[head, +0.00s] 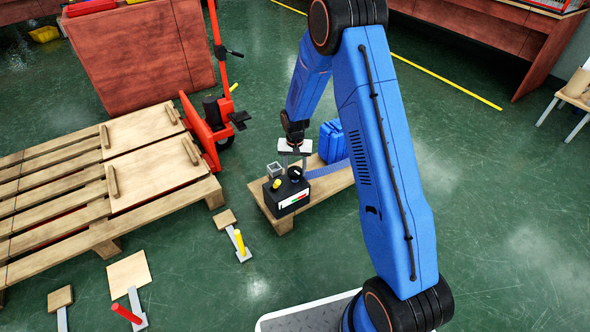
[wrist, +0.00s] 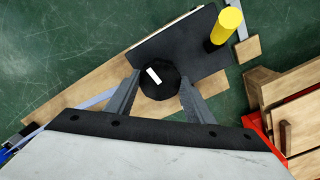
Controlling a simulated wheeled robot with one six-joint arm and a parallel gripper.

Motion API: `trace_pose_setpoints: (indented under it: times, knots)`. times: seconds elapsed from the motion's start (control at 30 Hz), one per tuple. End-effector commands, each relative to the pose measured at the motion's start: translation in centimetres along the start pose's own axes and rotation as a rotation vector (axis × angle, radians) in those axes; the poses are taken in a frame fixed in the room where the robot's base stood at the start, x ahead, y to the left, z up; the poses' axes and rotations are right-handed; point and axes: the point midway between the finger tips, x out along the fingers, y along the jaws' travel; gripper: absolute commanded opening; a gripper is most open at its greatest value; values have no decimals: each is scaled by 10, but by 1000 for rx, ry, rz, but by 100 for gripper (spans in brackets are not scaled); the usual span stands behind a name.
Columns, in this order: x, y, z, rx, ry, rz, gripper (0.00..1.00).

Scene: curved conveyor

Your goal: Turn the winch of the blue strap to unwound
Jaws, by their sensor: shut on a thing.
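The winch is a black box (head: 287,193) on a low wooden board, with a dark round knob on top. The knob (wrist: 159,81) bears a white mark in the wrist view. My gripper (head: 294,169) points down at the knob, and in the wrist view its two grey fingers (wrist: 159,92) are shut on the knob's sides. The blue strap (head: 327,169) runs from the winch toward a blue case (head: 332,141) on the board. A yellow peg (wrist: 227,26) stands on the box beside the knob. My gripper partly hides the knob in the head view.
The wooden board (head: 330,184) lies low on the green floor. A pallet (head: 50,205) with wooden panels and a red pallet jack (head: 205,135) stand to the left. Levers with a yellow handle (head: 239,241) and a red handle (head: 126,313) are nearby. Floor to the right is clear.

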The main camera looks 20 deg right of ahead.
Motion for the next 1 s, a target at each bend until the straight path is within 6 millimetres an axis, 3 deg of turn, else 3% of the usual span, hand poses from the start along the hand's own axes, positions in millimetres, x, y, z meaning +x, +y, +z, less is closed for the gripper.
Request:
trace_pose_setpoints:
  times: [1.0]
  knots:
    - [-1,0,-1,-964,2,0,26]
